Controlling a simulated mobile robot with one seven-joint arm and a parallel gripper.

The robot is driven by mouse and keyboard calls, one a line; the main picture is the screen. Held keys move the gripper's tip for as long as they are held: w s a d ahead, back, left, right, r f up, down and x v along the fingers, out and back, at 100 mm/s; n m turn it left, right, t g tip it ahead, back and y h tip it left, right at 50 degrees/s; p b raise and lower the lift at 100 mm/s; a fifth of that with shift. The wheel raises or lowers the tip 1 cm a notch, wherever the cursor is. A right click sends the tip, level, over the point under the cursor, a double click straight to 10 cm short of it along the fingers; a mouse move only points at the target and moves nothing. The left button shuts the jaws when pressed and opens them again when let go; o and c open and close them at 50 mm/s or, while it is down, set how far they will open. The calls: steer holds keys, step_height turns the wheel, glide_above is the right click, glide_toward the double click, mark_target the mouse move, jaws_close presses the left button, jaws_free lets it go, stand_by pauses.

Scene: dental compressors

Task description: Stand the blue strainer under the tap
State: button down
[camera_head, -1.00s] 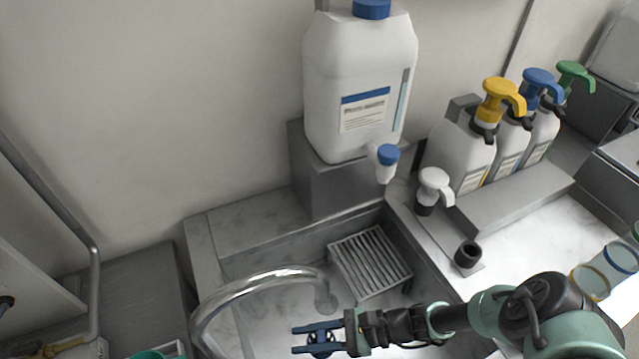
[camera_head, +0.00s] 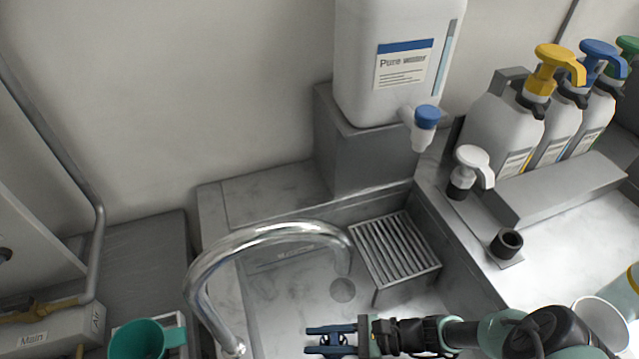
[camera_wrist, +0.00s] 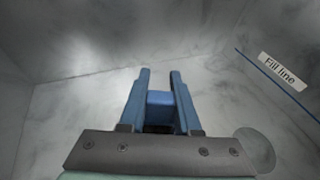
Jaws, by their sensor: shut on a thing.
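My gripper (camera_head: 314,340) is low over the sink in the head view, to the right of the curved tap's base. Its two blue fingers point left. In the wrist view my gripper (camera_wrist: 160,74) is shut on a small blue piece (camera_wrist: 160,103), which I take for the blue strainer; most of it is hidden. The curved metal tap (camera_head: 262,238) arches over the sink, its spout end above and beyond my gripper. A second, blue-capped tap (camera_head: 424,124) is on the white water container, above a slatted rack (camera_head: 396,248) in the sink.
The sink floor (camera_wrist: 75,115) around my gripper is bare, with a round drain (camera_wrist: 255,148). Several pump bottles (camera_head: 545,110), a white-topped pump (camera_head: 470,170) and a black cup-like holder (camera_head: 507,243) stand on the right. A teal cup (camera_head: 140,340) is at lower left.

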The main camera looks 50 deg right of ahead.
steer(key=shift+f, duration=0.15)
steer(key=c, duration=0.6)
jaws_free()
steer(key=shift+r, duration=0.25)
steer(key=v, duration=0.7)
steer(key=shift+s+d+r, duration=0.1)
steer(key=shift+s+d, duration=0.05)
steer(key=shift+s, duration=0.05)
